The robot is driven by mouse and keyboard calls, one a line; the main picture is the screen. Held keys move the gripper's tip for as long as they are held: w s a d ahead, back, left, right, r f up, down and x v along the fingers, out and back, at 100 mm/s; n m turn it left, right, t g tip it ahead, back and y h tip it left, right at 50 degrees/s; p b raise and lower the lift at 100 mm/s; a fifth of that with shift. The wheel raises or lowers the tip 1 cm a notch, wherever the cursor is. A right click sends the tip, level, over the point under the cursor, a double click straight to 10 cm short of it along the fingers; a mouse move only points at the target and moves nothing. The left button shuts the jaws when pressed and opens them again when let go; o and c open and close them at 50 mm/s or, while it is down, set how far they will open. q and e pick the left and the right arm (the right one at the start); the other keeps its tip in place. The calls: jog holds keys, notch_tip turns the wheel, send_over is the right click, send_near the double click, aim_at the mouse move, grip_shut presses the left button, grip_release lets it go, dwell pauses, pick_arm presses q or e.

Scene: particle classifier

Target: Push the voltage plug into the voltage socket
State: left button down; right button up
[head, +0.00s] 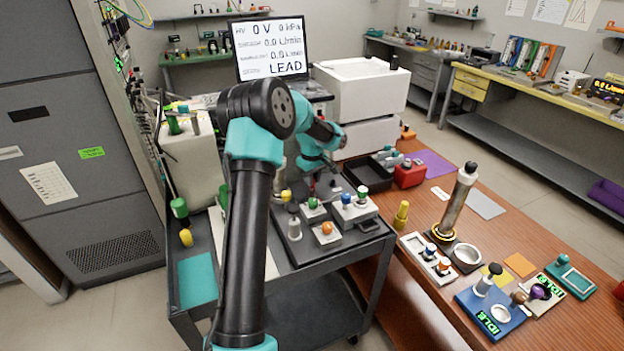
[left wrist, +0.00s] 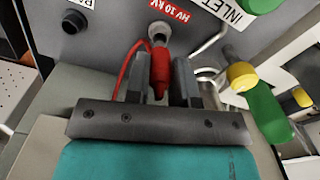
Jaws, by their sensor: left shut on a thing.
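The voltage plug (left wrist: 160,72) is red with a red cable. In the left wrist view it stands between the two fingers of my left gripper (left wrist: 160,85), which is shut on it. Its far end is at the round metal voltage socket (left wrist: 158,31) under the red HV 10 kV label (left wrist: 169,11). The tip looks close to or touching the socket; I cannot tell how deep it sits. In the head view my left gripper (head: 327,185) is small and dark beside the white unit, and the plug cannot be made out there. My right gripper is not in view.
A green and yellow fitting (left wrist: 262,100) is right of my fingers, near the INLET label (left wrist: 223,10). A black knob (left wrist: 73,22) is on the panel's left. In the head view, a cart (head: 290,255) with several small parts stands below my arm, and a wooden bench (head: 440,215) is at right.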

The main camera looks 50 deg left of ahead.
pick_arm(q)
jog(key=shift+f, duration=1.5)
jog(key=c, duration=0.9)
grip_release()
jog(key=shift+r, duration=0.1)
notch_tip(320, 180, up, 17)
jog(key=shift+r, duration=0.1)
dwell(0.8)
